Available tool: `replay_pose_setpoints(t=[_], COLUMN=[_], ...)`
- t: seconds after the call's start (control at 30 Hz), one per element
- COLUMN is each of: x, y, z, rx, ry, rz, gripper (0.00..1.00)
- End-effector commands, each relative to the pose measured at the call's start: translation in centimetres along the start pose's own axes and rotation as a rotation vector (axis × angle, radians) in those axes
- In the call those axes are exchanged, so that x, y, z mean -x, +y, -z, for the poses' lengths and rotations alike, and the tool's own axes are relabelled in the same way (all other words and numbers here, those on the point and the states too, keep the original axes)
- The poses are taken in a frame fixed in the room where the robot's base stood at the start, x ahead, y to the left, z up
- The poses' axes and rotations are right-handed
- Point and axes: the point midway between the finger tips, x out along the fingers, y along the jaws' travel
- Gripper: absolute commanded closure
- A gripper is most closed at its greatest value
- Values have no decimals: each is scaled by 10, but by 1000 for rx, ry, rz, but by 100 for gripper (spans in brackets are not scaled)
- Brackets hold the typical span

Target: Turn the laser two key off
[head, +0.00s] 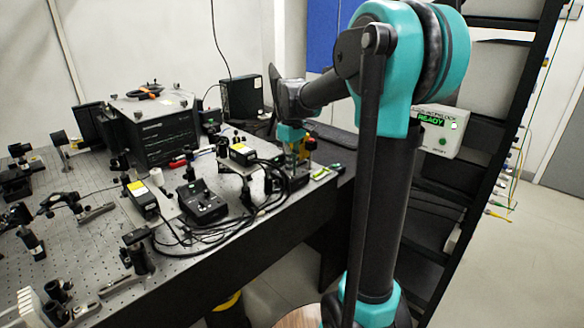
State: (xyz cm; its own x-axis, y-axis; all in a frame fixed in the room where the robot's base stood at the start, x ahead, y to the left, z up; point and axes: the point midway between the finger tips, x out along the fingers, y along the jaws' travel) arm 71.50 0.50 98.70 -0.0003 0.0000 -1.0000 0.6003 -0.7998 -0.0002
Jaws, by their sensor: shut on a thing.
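My gripper (299,158) is at the right end of the bench, pointing down at a small dark control box (291,181). It is shut on a small part at this box, which appears to be the laser two key. The fingers hide the key, so its angle cannot be told. A black laser head with a yellow label (243,153) stands on a raised plate just left of my gripper. A second laser head (143,197) and another black control box with knobs (201,203) stand further left. No label naming laser two is readable.
The perforated bench (85,250) carries several optic mounts and loose black cables (215,232) near the control boxes. A large black instrument (165,137) stands behind. A white box with a green READY display (437,128) is on the dark rack at right.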

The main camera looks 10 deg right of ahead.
Motion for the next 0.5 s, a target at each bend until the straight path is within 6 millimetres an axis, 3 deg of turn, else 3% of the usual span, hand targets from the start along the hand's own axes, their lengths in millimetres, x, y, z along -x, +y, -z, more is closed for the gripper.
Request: replay_pose_setpoints(t=[0.03, 0.07, 0.2, 0.5], x=[0, 0, 0, 1], y=[0, 0, 0, 0], z=[0, 0, 0, 0], rx=[0, 0, 0, 0], ry=[1, 1, 1, 0], rz=[-1, -1, -1, 0], gripper=[100, 92, 74, 73])
